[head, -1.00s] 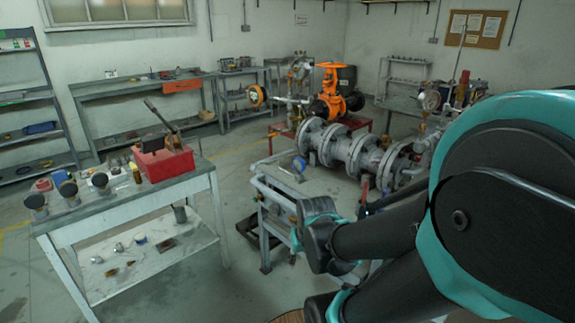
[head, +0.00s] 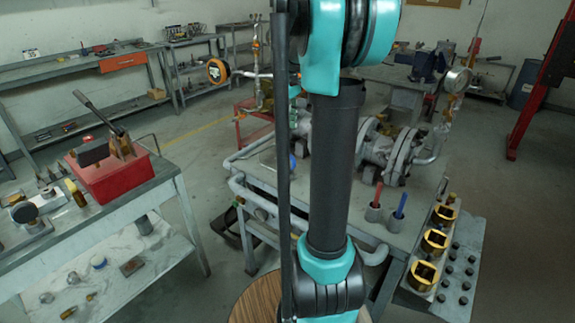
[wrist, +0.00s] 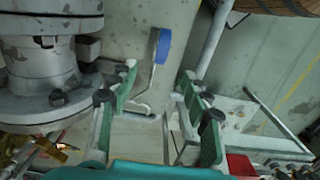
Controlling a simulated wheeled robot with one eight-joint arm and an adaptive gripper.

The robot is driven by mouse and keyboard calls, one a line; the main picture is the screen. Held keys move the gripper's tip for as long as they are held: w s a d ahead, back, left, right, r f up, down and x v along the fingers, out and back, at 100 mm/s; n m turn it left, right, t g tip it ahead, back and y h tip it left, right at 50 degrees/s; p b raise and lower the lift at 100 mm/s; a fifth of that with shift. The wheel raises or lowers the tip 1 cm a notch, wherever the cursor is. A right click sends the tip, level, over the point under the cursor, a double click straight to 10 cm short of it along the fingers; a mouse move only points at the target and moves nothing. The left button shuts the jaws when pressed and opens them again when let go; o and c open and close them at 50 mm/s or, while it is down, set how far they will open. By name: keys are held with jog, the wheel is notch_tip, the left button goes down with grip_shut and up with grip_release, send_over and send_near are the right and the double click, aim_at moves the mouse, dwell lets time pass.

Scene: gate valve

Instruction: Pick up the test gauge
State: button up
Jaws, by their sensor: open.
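A round gauge with a blue rim (wrist: 163,46), which looks like the test gauge, shows nearly edge-on in the wrist view with a pale bent stem below it. A bit of its blue (head: 292,162) shows on the grey cart (head: 240,163) in the head view, mostly hidden behind my arm. My gripper (wrist: 157,72) is open and empty, with its green fingers on either side of the gauge in the picture. The gauge appears beyond the fingertips, not touched; the exact gap is unclear.
A tray with yellow-topped sockets (head: 435,241) is at right. A bench with a red toolbox (head: 115,180) stands at left.

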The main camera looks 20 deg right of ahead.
send_near(288, 165)
jog(key=f, duration=0.1)
jog(key=w+f, duration=0.1)
jog(key=f, duration=0.1)
jog(key=w+f, duration=0.1)
jog(key=f, duration=0.1)
jog(key=shift+w+d, duration=0.1)
jog(key=shift+d, duration=0.2)
jog(key=shift+s+f, duration=0.15)
jog(key=shift+f, duration=1.45)
jog(key=shift+s+f, duration=0.1)
jog(key=shift+f, duration=1.45)
grip_shut()
